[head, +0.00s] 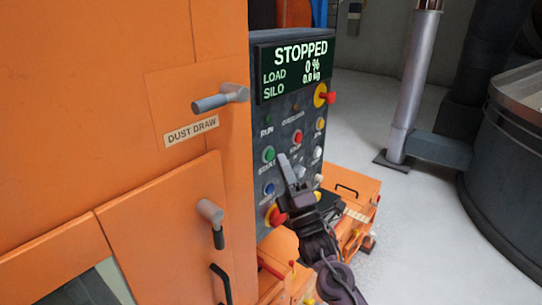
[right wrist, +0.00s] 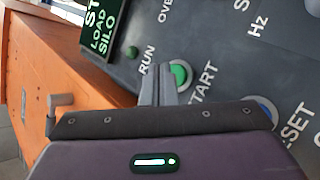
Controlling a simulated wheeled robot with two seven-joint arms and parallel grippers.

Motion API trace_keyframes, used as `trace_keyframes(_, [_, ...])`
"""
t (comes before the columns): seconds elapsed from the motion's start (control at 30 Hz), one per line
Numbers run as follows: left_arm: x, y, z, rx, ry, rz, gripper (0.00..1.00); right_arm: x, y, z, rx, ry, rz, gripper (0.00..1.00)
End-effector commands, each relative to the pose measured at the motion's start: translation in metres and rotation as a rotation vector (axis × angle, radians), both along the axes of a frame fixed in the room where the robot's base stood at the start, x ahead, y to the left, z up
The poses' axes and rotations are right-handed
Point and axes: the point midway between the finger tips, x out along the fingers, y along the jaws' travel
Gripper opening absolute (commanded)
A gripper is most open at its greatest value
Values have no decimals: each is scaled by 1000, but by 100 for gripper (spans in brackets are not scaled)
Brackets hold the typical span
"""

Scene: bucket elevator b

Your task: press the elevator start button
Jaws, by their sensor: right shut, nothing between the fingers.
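The green START button (head: 268,154) sits on the dark control panel, left of the red button. In the right wrist view the green button (right wrist: 180,75) is just beyond and right of my fingertips, partly hidden by them. My right gripper (head: 284,160) is shut and empty, its tips close in front of the panel near the green button. I cannot tell whether they touch it. The right wrist view shows the same gripper (right wrist: 157,72) with its fingers together. The display (head: 300,68) reads STOPPED, 0 % load and 0.0 kg silo. My left gripper is not in view.
The orange cabinet (head: 120,90) with a DUST DRAW handle (head: 220,97) stands left of the panel. A red button (head: 296,137), a blue button (head: 268,188) and a yellow-backed red knob (head: 325,96) are near.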

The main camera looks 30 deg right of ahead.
Motion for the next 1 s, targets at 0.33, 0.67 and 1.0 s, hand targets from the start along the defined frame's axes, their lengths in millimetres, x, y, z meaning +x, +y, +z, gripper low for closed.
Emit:
trace_keyframes(0.33, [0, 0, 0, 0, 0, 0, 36, 0, 0, 0, 0, 0, 0, 0])
trace_keyframes(0.67, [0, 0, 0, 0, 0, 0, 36, 0, 0, 0, 0, 0, 0, 0])
trace_keyframes(1.0, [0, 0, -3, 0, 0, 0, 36, 8, 3, 0, 0, -1, 0, 0])
